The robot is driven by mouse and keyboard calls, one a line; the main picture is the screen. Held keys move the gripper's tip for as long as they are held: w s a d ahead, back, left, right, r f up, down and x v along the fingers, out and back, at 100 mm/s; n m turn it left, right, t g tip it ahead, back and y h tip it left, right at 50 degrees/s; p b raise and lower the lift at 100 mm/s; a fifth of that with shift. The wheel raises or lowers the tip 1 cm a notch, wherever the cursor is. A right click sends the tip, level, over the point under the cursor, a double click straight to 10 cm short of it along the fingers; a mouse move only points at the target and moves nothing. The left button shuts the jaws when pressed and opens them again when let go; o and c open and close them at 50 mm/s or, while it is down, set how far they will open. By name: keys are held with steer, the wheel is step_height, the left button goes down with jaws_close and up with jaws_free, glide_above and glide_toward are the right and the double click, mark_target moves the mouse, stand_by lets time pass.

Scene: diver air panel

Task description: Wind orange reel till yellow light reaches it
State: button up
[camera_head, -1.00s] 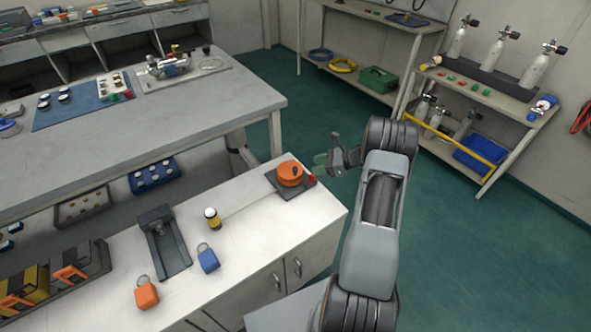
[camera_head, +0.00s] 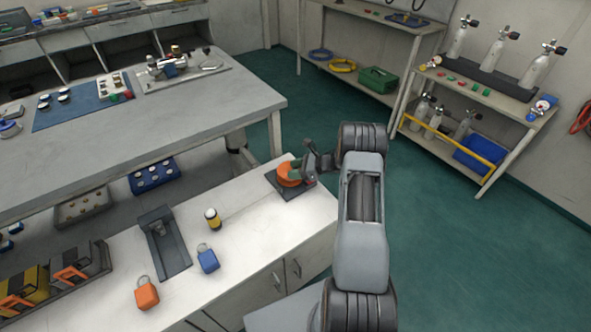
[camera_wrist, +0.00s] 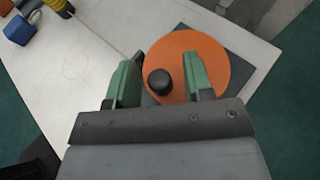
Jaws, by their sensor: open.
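The orange reel (camera_head: 286,177) sits on a dark square base at the far right end of the white counter. In the wrist view the reel (camera_wrist: 217,68) is a flat orange disc with an upright black knob (camera_wrist: 159,82) near its edge. My gripper (camera_head: 300,171) is over the reel's right side. In the wrist view its green fingers (camera_wrist: 163,62) are open, one on each side of the knob; contact cannot be told. The yellow light (camera_head: 213,220), a small yellow-and-black cylinder with a pale top, stands upright on the counter, left of the reel and apart from it.
A blue padlock-like block (camera_head: 207,259), an orange one (camera_head: 146,294) and a dark grey holder (camera_head: 166,243) stand left on the counter. A grey workbench (camera_head: 150,130) is behind.

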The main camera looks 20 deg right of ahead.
mark_target(286, 176)
jaws_close()
steer(key=shift+f, duration=0.1)
